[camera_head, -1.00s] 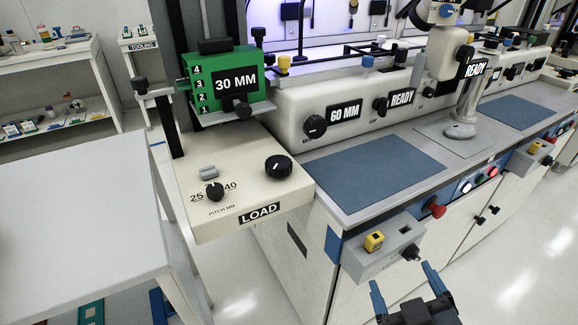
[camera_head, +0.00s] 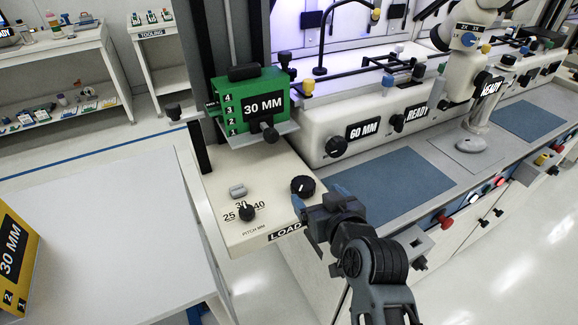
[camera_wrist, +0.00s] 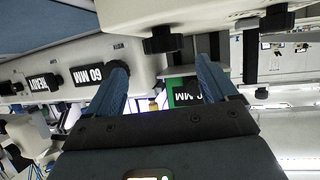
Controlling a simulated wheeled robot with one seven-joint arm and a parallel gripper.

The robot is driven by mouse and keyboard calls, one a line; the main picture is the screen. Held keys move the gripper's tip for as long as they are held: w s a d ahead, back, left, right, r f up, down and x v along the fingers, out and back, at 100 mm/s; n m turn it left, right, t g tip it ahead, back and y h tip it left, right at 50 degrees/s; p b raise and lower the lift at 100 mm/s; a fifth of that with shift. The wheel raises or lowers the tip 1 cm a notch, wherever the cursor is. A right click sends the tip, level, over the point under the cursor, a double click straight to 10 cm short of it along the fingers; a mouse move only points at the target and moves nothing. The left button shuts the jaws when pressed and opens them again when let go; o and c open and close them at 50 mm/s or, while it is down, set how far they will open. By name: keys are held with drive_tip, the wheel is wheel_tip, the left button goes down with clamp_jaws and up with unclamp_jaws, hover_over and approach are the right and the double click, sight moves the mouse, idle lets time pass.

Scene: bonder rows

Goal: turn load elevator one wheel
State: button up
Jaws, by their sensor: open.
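The LOAD elevator (camera_head: 262,238) is a cream box with a green 30 MM magazine (camera_head: 240,112) standing above it. On its top are a large round black knob with a white mark (camera_head: 303,186) and a smaller black PITCH MM knob (camera_head: 247,212). My gripper (camera_head: 321,196) is open and empty beside the large knob, at the box's right front corner. In the wrist view, upside down, my open fingers (camera_wrist: 162,78) point toward a black knob (camera_wrist: 163,42), which looks like the large one. I cannot tell whether they touch it.
A bonder bench with blue mats (camera_head: 370,186) and a 60 MM knob (camera_head: 336,147) stands right of the elevator. A white table (camera_head: 120,240) is at left, with a yellow 30 MM magazine (camera_head: 12,262) at its edge. Open floor lies at lower right.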

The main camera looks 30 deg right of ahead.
sight(304, 184)
drive_tip(key=shift+a+p+x, duration=0.15)
drive_tip(key=shift+p+x, duration=0.25)
drive_tip(key=shift+x, duration=1.6)
drive_tip(key=shift+a+p+x, duration=0.15)
drive_tip(key=shift+p+x, duration=0.25)
drive_tip(key=shift+x, duration=1.65)
drive_tip(key=shift+w+r, duration=0.1)
drive_tip(key=shift+c, duration=0.4)
drive_tip(key=c, duration=0.9)
